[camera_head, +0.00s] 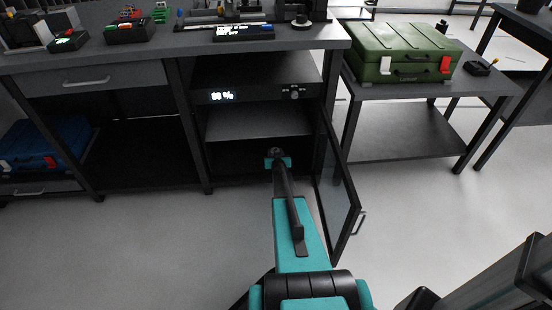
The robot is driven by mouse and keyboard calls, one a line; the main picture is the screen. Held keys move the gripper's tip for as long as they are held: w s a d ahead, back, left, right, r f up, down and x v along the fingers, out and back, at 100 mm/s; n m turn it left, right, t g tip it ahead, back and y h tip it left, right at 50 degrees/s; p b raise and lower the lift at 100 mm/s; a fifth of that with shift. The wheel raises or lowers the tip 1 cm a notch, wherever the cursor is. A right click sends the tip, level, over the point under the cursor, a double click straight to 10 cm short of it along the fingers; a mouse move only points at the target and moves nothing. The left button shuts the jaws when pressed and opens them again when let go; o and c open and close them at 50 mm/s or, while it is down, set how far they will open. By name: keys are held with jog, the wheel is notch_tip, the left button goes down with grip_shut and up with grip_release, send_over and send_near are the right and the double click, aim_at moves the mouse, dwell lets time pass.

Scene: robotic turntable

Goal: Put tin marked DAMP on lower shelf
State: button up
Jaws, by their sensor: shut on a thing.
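A dark cabinet (208,150) under the bench has its glass door (342,195) swung open to the right. Inside, an upper shelf (245,122) spans the cabinet, with a dark lower space beneath it. My gripper (278,153) reaches into the doorway at the level of this lower space, below the upper shelf. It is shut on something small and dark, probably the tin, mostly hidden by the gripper. No DAMP marking is readable. I cannot tell whether the held thing touches the lower shelf.
The open door stands close to the right of my arm. A lit percent display (222,96) sits above the upper shelf. A green case (402,52) rests on a side table (375,90) at right. A blue case (40,147) is at far left. The front floor is clear.

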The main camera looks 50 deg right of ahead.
jog(key=shift+f, duration=1.6)
jog(key=shift+f+b, duration=0.2)
jog(key=shift+b, duration=0.15)
jog(key=o, duration=1)
jog(key=shift+o, duration=0.2)
jog(key=shift+r, duration=0.15)
jog(key=shift+r, duration=0.1)
jog(key=p+v, duration=0.1)
jog(key=v, duration=1.1)
jog(key=shift+p, duration=0.35)
